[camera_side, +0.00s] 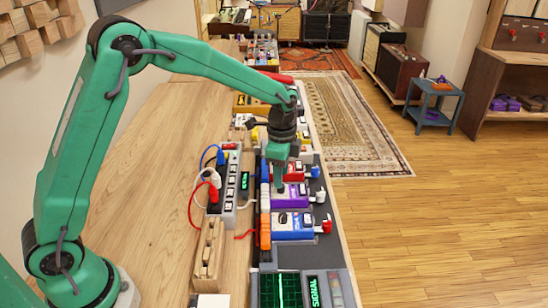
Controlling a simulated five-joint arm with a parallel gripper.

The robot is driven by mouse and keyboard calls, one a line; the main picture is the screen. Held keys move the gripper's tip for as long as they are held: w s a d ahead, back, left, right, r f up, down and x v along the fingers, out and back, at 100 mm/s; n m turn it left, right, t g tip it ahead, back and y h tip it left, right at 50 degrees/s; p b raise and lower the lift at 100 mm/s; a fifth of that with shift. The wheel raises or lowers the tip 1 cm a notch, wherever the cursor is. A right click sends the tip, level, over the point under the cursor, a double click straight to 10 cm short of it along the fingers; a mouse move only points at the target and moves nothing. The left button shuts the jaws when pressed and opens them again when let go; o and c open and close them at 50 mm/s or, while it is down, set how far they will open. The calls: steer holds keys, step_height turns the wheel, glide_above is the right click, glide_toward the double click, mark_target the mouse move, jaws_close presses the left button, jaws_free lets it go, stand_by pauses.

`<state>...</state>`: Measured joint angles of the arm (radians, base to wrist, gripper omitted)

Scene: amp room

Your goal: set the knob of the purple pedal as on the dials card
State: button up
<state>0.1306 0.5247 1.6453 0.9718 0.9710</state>
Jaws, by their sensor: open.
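The purple pedal (297,203) lies in the row of pedals on the board along the bench's right edge. It sits between a red pedal behind it and a blue pedal in front. My green gripper (279,188) points straight down over the left part of the purple pedal. It is open, its fingertips at or just above the pedal's top. The arm partly covers the pedal, and I cannot make out its knob or where that points. I cannot pick out the dials card in this view.
The blue pedal (289,228) is close in front, and the red pedal (296,173) close behind. A power strip (230,187) with coloured plugs and cables stands to the left. A green-lit screen (281,291) is at the front. The wooden bench top is clear further left.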

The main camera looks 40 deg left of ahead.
step_height(320, 180, up, 5)
steer(key=s+a+r+n+t, duration=0.2)
steer(key=s+r+n, duration=0.3)
steer(key=s, duration=0.6)
steer(key=s+a+r+n+t, duration=0.3)
steer(key=s+r+n, duration=0.3)
steer(key=s, duration=0.6)
steer(key=shift+s+a, duration=0.2)
steer(key=shift+a, duration=0.3)
stand_by(0.5)
steer(key=shift+s+f, duration=0.1)
steer(key=shift+s, duration=0.05)
steer(key=s, duration=0.1)
steer(key=s+f+n, duration=0.1)
steer(key=shift+s+a+n+t, duration=0.2)
steer(key=shift+s+n+t, duration=0.1)
steer(key=shift+s, duration=0.05)
stand_by(0.3)
stand_by(1.0)
